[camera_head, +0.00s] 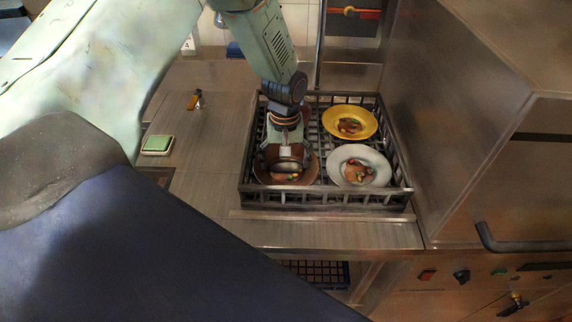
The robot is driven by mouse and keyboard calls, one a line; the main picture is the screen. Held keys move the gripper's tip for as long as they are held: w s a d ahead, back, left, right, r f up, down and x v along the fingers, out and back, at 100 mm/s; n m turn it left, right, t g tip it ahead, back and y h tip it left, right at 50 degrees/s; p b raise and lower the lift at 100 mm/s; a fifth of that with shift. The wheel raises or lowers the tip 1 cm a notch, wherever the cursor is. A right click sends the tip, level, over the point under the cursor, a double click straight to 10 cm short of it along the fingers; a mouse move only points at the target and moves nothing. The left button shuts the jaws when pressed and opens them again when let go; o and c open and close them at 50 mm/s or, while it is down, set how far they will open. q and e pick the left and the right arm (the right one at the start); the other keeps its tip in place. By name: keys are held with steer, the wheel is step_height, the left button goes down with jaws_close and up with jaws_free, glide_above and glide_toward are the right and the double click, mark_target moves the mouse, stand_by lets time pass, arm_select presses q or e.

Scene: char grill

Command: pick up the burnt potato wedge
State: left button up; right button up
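My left gripper (286,170) reaches down over the brown plate (312,172) at the front left of the dark rack (325,198). Its fingers look spread, one to each side, low over the plate. Food scraps (288,177) show just below the gripper, partly covered by it. A white plate (370,154) and a yellow plate (368,118) in the rack also hold brown and green food scraps. I cannot tell which scrap is the burnt potato wedge. Whether the fingers touch the food is unclear. My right gripper is not in view.
The rack walls stand around the plates. A steel machine (450,110) rises close on the right, with a handle (520,243). A green sponge (158,143) and a small brass-coloured fitting (196,100) are on the steel counter (205,150) at left. Counter between sponge and rack is clear.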

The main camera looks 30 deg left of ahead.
mark_target(287, 161)
arm_select(q)
steer(key=shift+w+f, duration=0.15)
steer(key=shift+w, duration=0.05)
steer(key=shift+c, duration=1.4)
steer(key=shift+s+d, duration=0.1)
steer(key=shift+s, duration=0.1)
steer(key=c, duration=0.4)
steer(key=r, duration=0.4)
steer(key=shift+w+r, duration=0.25)
jaws_close()
step_height(287, 161, up, 4)
steer(key=shift+s+r, duration=0.1)
steer(key=shift+r, duration=0.75)
steer(key=c, duration=1)
jaws_free()
